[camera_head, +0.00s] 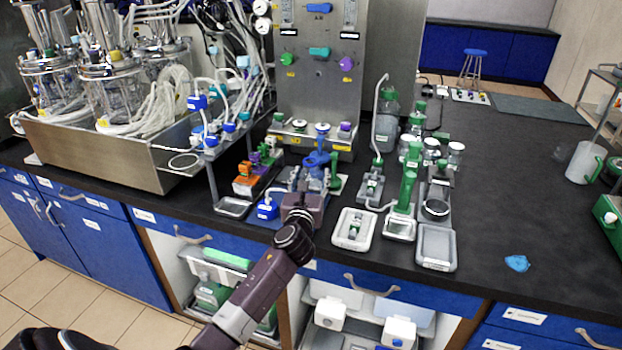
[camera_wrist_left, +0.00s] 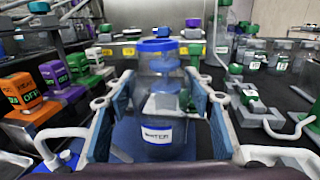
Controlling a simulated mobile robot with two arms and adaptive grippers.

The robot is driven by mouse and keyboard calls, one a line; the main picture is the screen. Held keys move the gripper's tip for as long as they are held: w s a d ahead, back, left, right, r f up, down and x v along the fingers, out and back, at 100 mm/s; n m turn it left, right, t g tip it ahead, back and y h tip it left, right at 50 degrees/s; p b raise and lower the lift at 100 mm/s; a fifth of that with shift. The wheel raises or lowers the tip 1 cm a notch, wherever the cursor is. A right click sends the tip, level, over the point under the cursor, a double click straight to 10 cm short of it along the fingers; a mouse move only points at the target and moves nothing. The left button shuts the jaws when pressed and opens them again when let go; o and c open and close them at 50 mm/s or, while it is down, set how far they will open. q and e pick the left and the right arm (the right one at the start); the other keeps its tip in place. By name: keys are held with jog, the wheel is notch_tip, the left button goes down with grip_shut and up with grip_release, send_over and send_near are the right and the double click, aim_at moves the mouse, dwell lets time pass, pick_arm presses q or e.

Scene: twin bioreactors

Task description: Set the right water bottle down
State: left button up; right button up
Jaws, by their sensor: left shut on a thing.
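The water bottle (camera_wrist_left: 160,135) is a clear bottle with a blue cap and a white label reading WATER. It stands upright between the two fingers of my left gripper (camera_wrist_left: 161,88), which is shut on it. In the head view the blue-topped bottle (camera_head: 317,160) shows just beyond my left gripper (camera_head: 308,188), over the front middle of the black bench. The gripper hides its lower part there. A blue surface lies under it in the wrist view; I cannot tell whether its base touches. My right gripper is not in view.
Orange, purple and green labelled blocks (camera_wrist_left: 40,85) stand left of the bottle. Scales and green-handled devices (camera_head: 408,180) stand to its right. A steel panel (camera_head: 318,85) rises behind. The bench (camera_head: 520,190) is mostly clear at right, with a blue crumpled piece (camera_head: 516,263).

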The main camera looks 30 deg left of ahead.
pick_arm(q)
jog(key=shift+r, duration=0.15)
jog(key=o, duration=0.9)
jog(key=shift+f, duration=0.25)
jog(key=o, duration=0.4)
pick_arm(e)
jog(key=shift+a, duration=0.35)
pick_arm(q)
jog(key=shift+r, duration=0.1)
jog(key=shift+r, duration=0.2)
jog(key=v, duration=1.2)
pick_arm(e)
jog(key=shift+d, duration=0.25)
